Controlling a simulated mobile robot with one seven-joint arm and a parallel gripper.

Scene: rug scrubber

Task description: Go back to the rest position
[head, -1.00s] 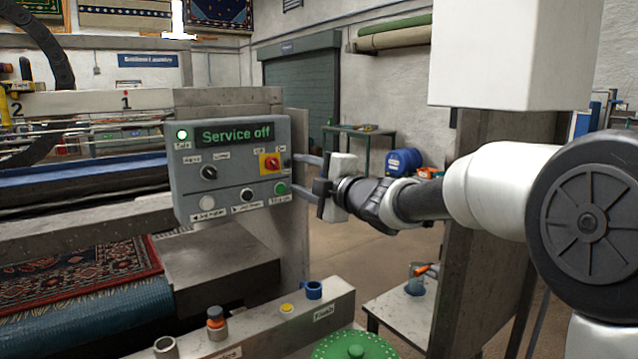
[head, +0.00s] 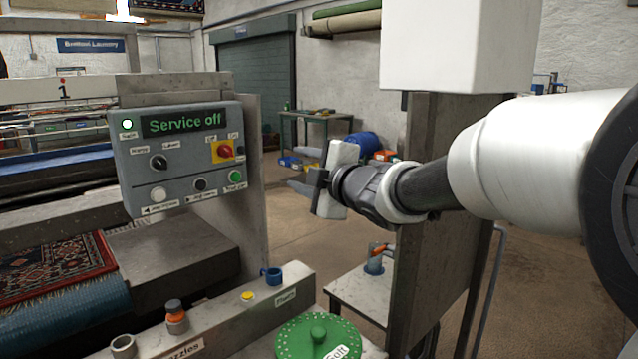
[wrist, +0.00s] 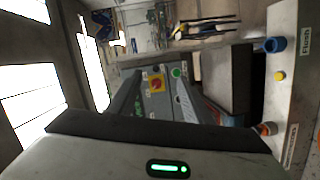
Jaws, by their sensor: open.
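My gripper (head: 296,175) is open and empty in the head view, with its fingers pointing left. It is in the air to the right of the grey control panel (head: 185,180), clear of the panel's edge in the picture. A red knob on a yellow plate (head: 225,151) and a green button (head: 235,177) sit at the panel's right side. The wrist view shows the red knob (wrist: 156,85) and green button (wrist: 177,72) between the fingers.
A ledge below the panel bears a blue ring holder (head: 272,276), a yellow button (head: 248,295) and an orange-grey nozzle (head: 176,317). A green perforated lid (head: 318,340) is at the front. A grey post (head: 440,200) stands right of my gripper. Open floor lies behind.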

